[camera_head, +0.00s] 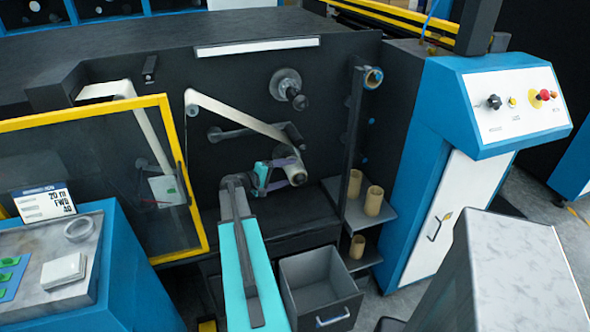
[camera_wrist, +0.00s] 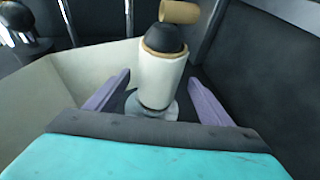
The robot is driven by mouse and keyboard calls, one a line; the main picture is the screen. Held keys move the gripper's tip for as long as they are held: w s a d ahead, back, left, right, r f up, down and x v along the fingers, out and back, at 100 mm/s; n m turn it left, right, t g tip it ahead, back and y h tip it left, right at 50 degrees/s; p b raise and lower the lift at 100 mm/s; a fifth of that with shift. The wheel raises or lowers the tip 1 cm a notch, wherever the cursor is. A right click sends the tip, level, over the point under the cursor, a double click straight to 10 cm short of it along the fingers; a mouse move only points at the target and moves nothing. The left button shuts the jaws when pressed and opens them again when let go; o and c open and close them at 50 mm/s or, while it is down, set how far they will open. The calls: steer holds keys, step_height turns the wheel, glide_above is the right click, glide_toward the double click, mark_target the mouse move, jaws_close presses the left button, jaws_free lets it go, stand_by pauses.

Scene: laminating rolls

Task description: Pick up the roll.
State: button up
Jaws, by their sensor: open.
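The roll (camera_wrist: 160,78) is off-white and sits on a dark, round-ended spindle (camera_wrist: 166,38), with a tan core edge showing at its end. In the wrist view it lies between the two purple fingers of my gripper (camera_wrist: 158,92), which is open with a gap visible on each side. In the head view the roll (camera_head: 296,175) is at the end of a cream web (camera_head: 240,118) on the dark machine. My gripper (camera_head: 278,168) reaches it from the left there, and part of the roll is hidden by the fingers.
Several tan cores (camera_head: 374,200) stand on shelves (camera_head: 392,222) to the right. An open grey bin (camera_head: 320,282) is below. A yellow-framed guard (camera_head: 185,170) is left of my arm. A blue cabinet (camera_head: 425,170) stands at the right, with a grey-topped unit (camera_head: 515,265) in front.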

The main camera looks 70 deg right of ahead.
steer(key=shift+p+x, duration=1.1)
steer(key=shift+x, duration=1.4)
steer(key=shift+s+a, duration=0.1)
steer(key=c, duration=1.2)
